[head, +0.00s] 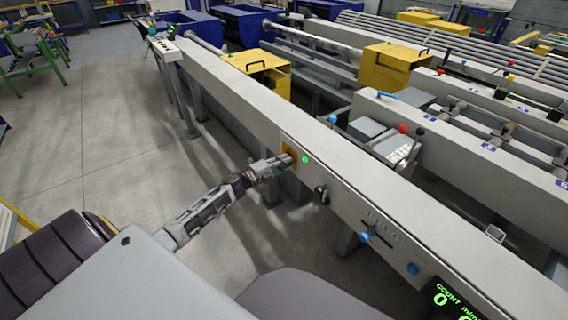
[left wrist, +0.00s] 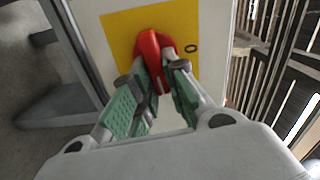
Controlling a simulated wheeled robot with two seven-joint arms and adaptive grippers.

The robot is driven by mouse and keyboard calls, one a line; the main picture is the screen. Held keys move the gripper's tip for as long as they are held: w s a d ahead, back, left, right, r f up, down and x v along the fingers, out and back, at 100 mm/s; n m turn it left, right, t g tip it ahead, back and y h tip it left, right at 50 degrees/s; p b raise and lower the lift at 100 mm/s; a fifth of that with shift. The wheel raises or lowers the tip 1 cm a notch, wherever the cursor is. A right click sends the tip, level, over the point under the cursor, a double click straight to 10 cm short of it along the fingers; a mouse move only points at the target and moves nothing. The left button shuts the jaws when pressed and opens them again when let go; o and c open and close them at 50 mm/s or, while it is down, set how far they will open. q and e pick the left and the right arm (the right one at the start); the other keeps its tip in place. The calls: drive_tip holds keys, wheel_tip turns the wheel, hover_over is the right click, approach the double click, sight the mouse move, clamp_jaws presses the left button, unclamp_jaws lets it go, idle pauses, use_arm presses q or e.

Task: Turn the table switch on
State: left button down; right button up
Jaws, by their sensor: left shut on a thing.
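The table switch is a red rotary knob (left wrist: 150,55) on a yellow plate (left wrist: 118,27), with a "0" mark to the right of the knob in the left wrist view. In the head view the yellow plate (head: 291,150) shows on the front face of the long grey table, mostly behind my gripper. My left gripper (head: 284,161) reaches the plate. In the left wrist view the green-padded fingers of my left gripper (left wrist: 154,84) are shut on the knob, one on each side. The knob's lower part is hidden between them. My right gripper is not in view.
A green lamp (head: 305,159) glows just right of the plate. A black knob (head: 321,193), blue knobs (head: 365,237) and a lit green counter display (head: 456,300) sit farther right along the long table (head: 235,101).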

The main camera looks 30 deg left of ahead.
use_arm(q)
drive_tip(key=shift+f+m, duration=0.2)
drive_tip(key=shift+m, duration=0.7)
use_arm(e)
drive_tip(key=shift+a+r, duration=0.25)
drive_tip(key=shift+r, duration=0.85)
use_arm(q)
drive_tip(key=c, duration=1.4)
unclamp_jaws()
drive_tip(key=shift+c, duration=0.2)
drive_tip(key=shift+s, duration=0.15)
drive_tip(key=v, duration=1.1)
drive_tip(key=shift+s+a, duration=0.15)
drive_tip(key=shift+s, duration=0.2)
